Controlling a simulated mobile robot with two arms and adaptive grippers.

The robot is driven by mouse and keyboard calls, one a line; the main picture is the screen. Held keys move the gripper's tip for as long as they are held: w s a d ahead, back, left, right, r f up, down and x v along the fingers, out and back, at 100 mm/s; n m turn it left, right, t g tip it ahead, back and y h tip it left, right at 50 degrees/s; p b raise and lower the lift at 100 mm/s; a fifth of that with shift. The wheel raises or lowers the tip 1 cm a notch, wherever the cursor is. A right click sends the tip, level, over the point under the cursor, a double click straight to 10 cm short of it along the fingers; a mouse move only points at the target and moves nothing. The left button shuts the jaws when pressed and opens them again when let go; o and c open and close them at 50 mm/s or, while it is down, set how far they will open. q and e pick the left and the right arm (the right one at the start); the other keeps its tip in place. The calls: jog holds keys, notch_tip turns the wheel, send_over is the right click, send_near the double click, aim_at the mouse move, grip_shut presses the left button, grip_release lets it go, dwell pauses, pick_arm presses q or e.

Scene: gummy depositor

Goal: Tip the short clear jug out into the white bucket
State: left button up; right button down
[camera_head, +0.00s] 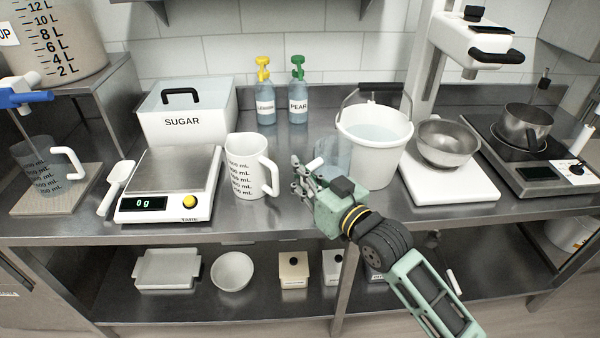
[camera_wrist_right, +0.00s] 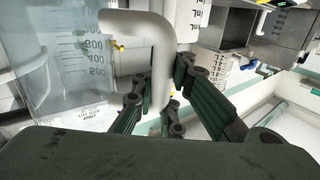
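The short clear jug (camera_head: 335,150) stands close to the left side of the white bucket (camera_head: 374,174), upright, partly hidden behind my right gripper. In the right wrist view the jug (camera_wrist_right: 65,65) fills the left side, with measuring marks and a thick pale handle (camera_wrist_right: 155,45). My right gripper (camera_head: 297,178) is at the jug; in its wrist view the fingers (camera_wrist_right: 160,95) are closed in on both sides of the handle. The bucket has a raised wire handle and pale bluish liquid inside. My left gripper is not in view.
A white jug (camera_head: 246,168) stands left of my right gripper, beside a scale (camera_head: 168,190) reading 0 g. Another clear jug (camera_head: 45,170) is at far left. A metal bowl (camera_head: 446,143) sits right of the bucket. Two labelled bottles (camera_head: 265,100) stand behind.

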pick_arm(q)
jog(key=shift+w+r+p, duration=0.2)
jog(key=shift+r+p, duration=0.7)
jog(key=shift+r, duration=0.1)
pick_arm(e)
jog(key=shift+w+d+r+m, duration=0.35)
jog(key=shift+r+m, duration=0.1)
jog(key=shift+r, duration=0.15)
jog(key=shift+w+d+r+m, duration=0.25)
jog(key=shift+d+r+m, duration=0.15)
jog(key=shift+r, duration=0.2)
jog(key=shift+w+d+r+m, duration=0.3)
jog(key=shift+r+m, duration=0.15)
jog(key=shift+r, duration=0.15)
